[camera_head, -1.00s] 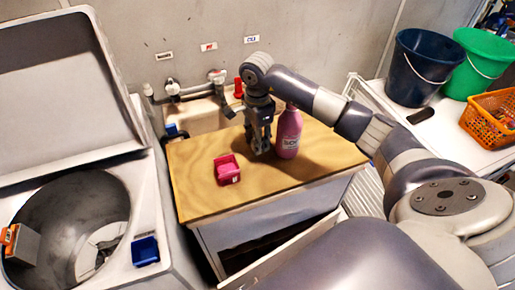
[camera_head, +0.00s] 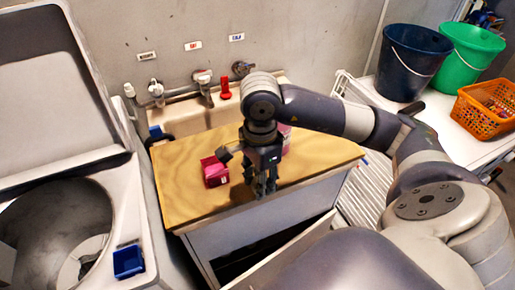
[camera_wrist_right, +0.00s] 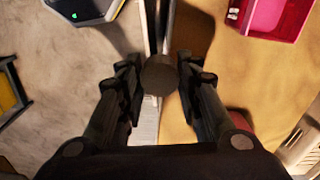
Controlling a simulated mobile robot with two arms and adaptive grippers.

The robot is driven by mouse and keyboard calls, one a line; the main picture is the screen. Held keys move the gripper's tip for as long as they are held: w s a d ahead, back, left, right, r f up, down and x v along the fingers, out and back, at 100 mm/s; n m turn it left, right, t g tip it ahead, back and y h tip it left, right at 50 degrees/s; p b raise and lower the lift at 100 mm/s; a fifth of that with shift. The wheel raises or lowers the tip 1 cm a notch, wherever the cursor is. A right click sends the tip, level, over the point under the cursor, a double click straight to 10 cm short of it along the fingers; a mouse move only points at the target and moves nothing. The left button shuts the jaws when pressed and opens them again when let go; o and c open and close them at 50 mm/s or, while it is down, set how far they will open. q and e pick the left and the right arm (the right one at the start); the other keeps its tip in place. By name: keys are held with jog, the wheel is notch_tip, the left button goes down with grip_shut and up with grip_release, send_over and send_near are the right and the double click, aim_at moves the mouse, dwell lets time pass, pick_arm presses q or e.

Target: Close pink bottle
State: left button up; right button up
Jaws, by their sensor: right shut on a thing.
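The pink bottle (camera_head: 286,132) stands on the wooden countertop, mostly hidden behind my right gripper in the head view. Its label and top cannot be made out. A reddish-pink patch beside the right finger in the wrist view (camera_wrist_right: 240,119) seems to be part of it. My right gripper (camera_head: 264,188) points down near the counter's front edge, in front of the bottle. In the wrist view, its fingers are shut on a small dark round piece (camera_wrist_right: 159,75), which looks like a cap. My left gripper is not in view.
A pink open box (camera_head: 215,172) sits on the counter (camera_head: 190,205), left of my gripper. A sink with taps and a red object (camera_head: 225,89) lies behind. A drawer below stands open. Buckets and an orange basket (camera_head: 485,107) are at right; a blue box (camera_head: 128,261) is at left.

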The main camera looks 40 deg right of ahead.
dwell(0.4)
jog(key=shift+a+r+n, duration=0.15)
jog(key=shift+a+n, duration=0.4)
jog(key=shift+n, duration=0.65)
jog(key=a+r+n, duration=0.2)
jog(key=a+n, duration=0.4)
jog(key=n, duration=1)
jog(key=shift+s, duration=0.15)
